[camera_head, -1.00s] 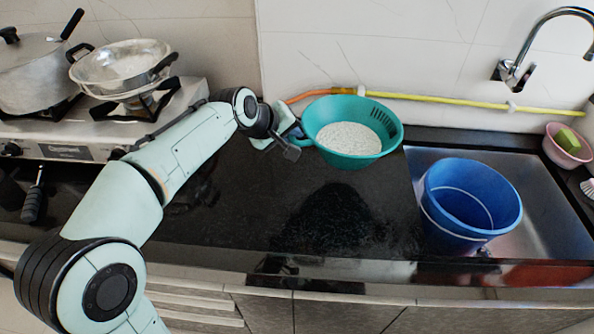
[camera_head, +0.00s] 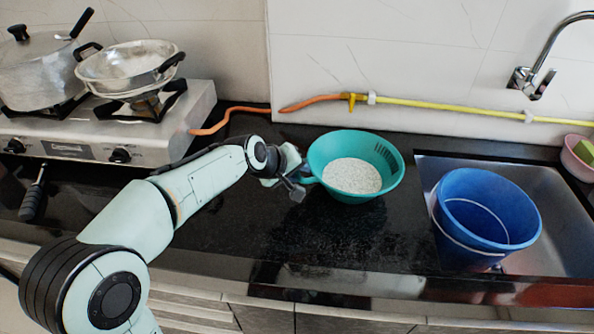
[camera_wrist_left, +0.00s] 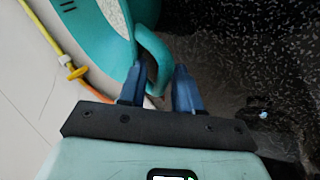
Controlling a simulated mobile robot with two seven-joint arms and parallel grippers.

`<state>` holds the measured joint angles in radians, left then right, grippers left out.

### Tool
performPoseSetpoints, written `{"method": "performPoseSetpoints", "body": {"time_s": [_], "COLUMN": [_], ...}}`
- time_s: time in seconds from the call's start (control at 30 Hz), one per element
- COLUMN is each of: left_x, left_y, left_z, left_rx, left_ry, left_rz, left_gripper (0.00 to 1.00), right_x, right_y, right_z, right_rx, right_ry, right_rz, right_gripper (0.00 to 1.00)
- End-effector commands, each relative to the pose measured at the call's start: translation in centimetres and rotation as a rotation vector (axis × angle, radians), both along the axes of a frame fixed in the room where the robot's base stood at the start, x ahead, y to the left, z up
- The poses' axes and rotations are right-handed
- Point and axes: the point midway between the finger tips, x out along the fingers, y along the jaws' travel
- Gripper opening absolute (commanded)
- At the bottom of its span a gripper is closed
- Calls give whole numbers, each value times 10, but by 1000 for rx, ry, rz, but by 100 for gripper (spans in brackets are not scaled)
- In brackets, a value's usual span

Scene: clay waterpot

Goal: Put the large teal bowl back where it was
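The large teal bowl (camera_head: 318,152) is at the back middle of the black counter, left of the sink, with white grains in it. I cannot tell whether its base touches the counter. My left gripper (camera_head: 303,178) is at the bowl's left side. The far part of the bowl is cut off there. My right gripper is in neither view.
A blue bucket (camera_head: 470,222) stands in the sink (camera_head: 558,215) at right. A stove (camera_head: 185,118) with a pot (camera_head: 38,72) and a pan (camera_head: 128,68) is at left. An orange and yellow hose (camera_head: 445,104) runs along the wall. The counter in front of the bowl is clear.

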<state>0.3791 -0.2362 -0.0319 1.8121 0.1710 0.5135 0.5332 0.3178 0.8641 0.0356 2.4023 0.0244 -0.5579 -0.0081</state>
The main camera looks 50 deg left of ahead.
Motion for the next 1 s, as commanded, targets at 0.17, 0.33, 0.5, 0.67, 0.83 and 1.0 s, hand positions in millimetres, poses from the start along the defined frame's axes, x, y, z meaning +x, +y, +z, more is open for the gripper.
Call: {"method": "performPoseSetpoints", "body": {"time_s": [0.17, 0.33, 0.5, 0.67, 0.83, 1.0], "left_x": [0, -1, -13, -37, -61, -77], "left_y": [0, 0, -1, -4, -7, -9], "left_z": [0, 2, 18, 43, 67, 83], "left_rx": [0, 0, 3, 2, 1, 0], "left_ry": [0, -1, -6, -5, -4, -3], "left_rz": [0, 1, 2, 3, 2, 1], "left_gripper": [44, 44, 44, 44, 44, 44], "right_x": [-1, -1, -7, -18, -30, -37], "right_y": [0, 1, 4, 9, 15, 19], "right_z": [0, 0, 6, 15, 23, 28], "right_rx": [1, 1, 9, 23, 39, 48], "right_ry": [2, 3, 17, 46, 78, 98], "right_rz": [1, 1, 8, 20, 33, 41], "right_gripper": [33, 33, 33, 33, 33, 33]}}
